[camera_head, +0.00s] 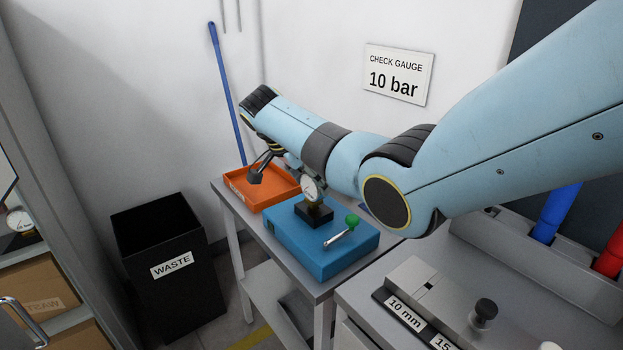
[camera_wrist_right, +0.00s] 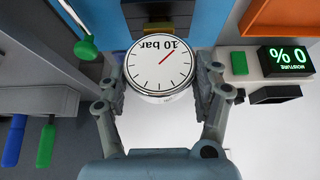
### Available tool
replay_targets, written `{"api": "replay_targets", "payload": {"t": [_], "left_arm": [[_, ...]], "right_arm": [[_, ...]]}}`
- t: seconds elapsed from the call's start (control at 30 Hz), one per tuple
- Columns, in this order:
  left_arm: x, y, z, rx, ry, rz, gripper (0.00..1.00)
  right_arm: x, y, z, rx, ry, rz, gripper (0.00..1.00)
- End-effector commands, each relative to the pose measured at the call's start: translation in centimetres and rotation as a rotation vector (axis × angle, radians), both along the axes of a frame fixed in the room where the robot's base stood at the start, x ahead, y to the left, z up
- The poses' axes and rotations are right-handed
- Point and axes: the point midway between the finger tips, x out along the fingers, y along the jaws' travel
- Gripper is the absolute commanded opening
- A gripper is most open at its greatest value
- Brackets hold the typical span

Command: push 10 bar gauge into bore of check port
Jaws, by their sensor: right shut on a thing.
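The 10 bar gauge (camera_head: 311,189) is a round white dial with a brass stem, above the blue box in the head view. In the right wrist view the gauge (camera_wrist_right: 160,66) shows upside down, with a red needle. My right gripper (camera_head: 309,179) is partly hidden by its own arm; in the wrist view the gripper (camera_wrist_right: 161,75) has its fingers on both sides of the dial, shut on it. The check port is a black block (camera_head: 314,215) on the blue box (camera_head: 305,251). I cannot tell how deep the stem sits in its bore. My left gripper is out of view.
A lever with a green knob (camera_head: 352,220) is beside the port. An orange tray (camera_head: 262,198) lies left of the blue box. A moisture meter (camera_wrist_right: 286,59) shows in the wrist view. A black waste bin (camera_head: 175,293) stands left of the bench.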

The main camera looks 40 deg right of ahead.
Motion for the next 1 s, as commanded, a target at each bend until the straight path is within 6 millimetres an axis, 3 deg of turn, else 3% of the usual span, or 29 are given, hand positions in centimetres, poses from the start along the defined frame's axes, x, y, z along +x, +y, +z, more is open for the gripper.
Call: {"api": "replay_targets", "payload": {"t": [0.7, 0.73, 0.9, 1.0], "left_arm": [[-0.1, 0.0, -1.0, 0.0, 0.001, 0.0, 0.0], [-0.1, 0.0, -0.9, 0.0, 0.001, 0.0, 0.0], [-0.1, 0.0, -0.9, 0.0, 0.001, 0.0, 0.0], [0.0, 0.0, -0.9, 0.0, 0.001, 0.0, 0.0]], "right_arm": [[0.0, 0.0, -1.5, 0.0, -0.001, 0.0, 0.27], [0.0, 0.0, -1.4, 0.0, -0.001, 0.0, 0.71], [0.0, 0.0, -1.4, 0.0, 0.0, 0.0, 0.93], [0.0, 0.0, -1.4, 0.0, 0.0, 0.0, 0.94]]}}
